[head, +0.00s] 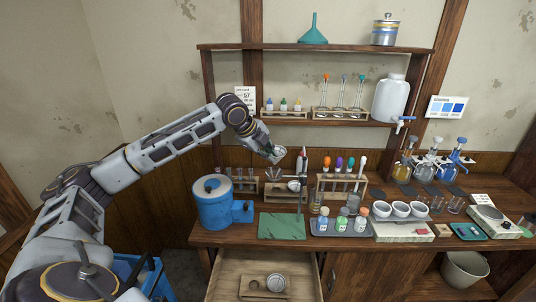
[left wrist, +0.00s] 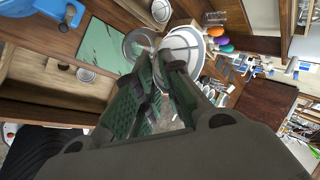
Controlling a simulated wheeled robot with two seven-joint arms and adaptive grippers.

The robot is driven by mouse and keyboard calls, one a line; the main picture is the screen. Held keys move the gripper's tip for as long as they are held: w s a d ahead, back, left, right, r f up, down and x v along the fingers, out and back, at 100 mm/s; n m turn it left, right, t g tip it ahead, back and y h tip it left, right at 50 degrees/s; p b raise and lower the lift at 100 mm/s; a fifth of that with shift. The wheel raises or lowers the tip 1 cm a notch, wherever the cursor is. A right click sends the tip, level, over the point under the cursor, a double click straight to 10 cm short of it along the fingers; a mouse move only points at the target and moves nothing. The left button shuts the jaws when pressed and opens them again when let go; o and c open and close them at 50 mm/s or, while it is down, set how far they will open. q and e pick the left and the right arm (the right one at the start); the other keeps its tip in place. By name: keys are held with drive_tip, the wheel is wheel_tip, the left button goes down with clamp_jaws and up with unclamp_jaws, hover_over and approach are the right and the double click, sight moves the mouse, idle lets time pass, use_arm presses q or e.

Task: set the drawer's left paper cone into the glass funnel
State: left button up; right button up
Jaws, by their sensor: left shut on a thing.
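My left gripper (head: 273,153) is shut on a pale paper cone (head: 279,156), held tilted in the air above the bench. In the left wrist view, the cone's round rim (left wrist: 184,50) shows beyond the fingertips (left wrist: 160,72). The clear glass funnel (left wrist: 139,44) shows there as a round rim just left of the cone; the cone is not seated in it. In the head view the funnel is hard to make out among the glassware. The open drawer (head: 225,275) has a wooden holder with a pale cone (head: 277,283) at right and an empty hole at left. My right gripper is not in view.
A green mat (head: 282,226) lies near the bench front, with a thin upright stand rod (head: 301,195) beside it. A blue device (head: 213,203) stands left. Test-tube racks, a bottle tray (head: 342,233) and white bowls (head: 400,209) crowd the right. A shelf (head: 340,120) is overhead.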

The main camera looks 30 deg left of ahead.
use_arm(q)
wheel_tip(320, 180, down, 7)
drive_tip(key=b, duration=0.3)
drive_tip(key=shift+w+a+b, duration=0.15)
drive_tip(key=shift+a+b, duration=0.05)
drive_tip(key=shift+b, duration=0.15)
idle(0.4)
drive_tip(key=shift+r, duration=0.1)
drive_tip(key=o, duration=0.7)
drive_tip(key=shift+r, duration=0.1)
drive_tip(key=shift+r+p, duration=2.9)
drive_tip(key=shift+p, duration=0.9)
drive_tip(key=shift+f, duration=0.1)
